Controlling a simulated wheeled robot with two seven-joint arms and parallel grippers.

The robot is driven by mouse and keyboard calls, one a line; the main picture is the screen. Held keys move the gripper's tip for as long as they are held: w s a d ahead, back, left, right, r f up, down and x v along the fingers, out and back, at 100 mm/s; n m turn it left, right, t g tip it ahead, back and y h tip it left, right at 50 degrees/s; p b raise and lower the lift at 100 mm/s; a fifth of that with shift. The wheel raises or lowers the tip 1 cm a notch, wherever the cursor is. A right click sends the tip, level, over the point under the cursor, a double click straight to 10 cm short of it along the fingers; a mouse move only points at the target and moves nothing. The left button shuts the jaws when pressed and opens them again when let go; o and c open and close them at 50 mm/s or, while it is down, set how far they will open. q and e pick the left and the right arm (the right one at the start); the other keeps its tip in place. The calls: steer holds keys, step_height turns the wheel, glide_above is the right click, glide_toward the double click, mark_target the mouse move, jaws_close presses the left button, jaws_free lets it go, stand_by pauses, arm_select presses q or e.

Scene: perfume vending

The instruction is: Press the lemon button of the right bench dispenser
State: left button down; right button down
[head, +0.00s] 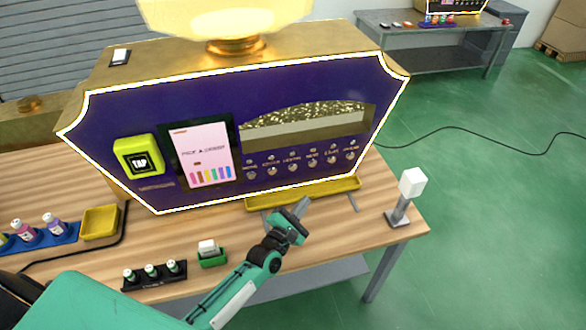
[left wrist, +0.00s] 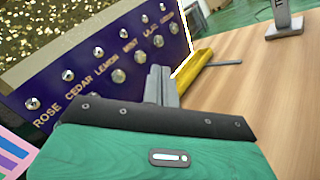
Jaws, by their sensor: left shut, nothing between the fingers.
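The purple dispenser (head: 215,125) with a white-edged front stands on the near wooden bench. Its labelled row of round silver buttons sits right of the screen. The lemon button (head: 292,167) is third from the left; in the left wrist view a silver knob (left wrist: 118,75) lies just under the LEMON label. My left gripper (head: 301,206) is shut and empty, in front of the dispenser and below the button row, apart from the lemon button. Its narrow fingertips (left wrist: 160,78) show in the left wrist view, overlapping the panel's lower edge. My right gripper is not in view.
A yellow tray (head: 325,190) lies under the buttons. A white block on a stand (head: 411,184) is at the bench's right. A yellow TAP pad (head: 139,157) and screen (head: 203,153) are on the panel. Small bottles (head: 152,271) and a green holder (head: 212,258) stand in front.

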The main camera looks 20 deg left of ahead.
mark_target(293, 167)
arm_select(q)
steer(key=shift+w+a+r+n+y, duration=0.2)
steer(key=shift+w+a+n+y, duration=0.15)
steer(key=shift+n, duration=0.45)
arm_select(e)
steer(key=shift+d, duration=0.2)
arm_select(q)
steer(key=shift+w, duration=0.1)
